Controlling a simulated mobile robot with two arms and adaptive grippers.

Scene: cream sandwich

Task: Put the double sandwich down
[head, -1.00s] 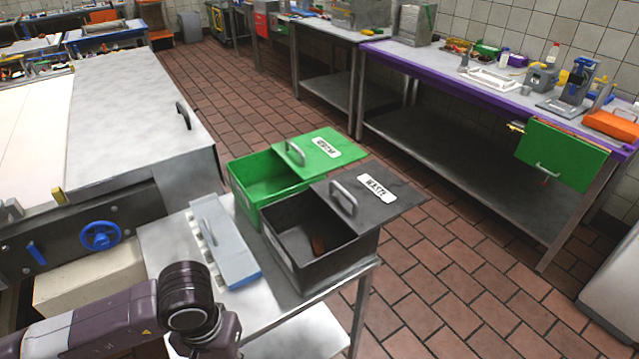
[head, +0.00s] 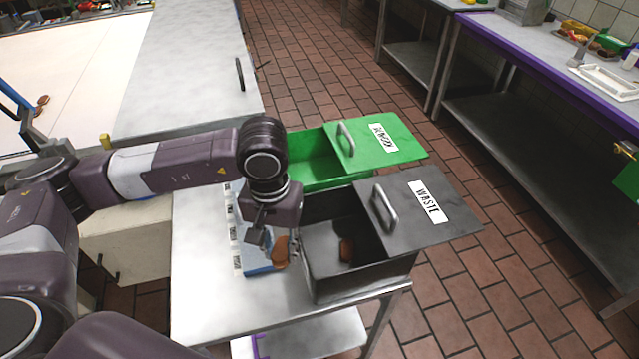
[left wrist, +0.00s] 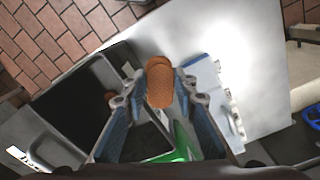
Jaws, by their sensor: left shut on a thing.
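My left gripper (head: 270,243) is shut on the double sandwich (head: 281,252), a brown, rounded, stacked piece. The gripper holds it beside the near left wall of the black bin, over the small metal table. In the left wrist view the sandwich (left wrist: 160,85) sits between the two blue-padded fingers, two overlapping rounds showing. The black bin (head: 350,282) has a lid marked WASTE and is partly open, with a brown piece (head: 346,250) inside. The green bin (head: 310,185) stands behind it, also partly open. My right gripper is not in view.
A blue and grey device (head: 237,240) lies on the metal table (head: 205,310), partly hidden by my arm. The front left of that table is bare. A purple-edged bench (head: 540,60) stands at the right, across the tiled floor. A conveyor-like white surface (head: 70,75) is at upper left.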

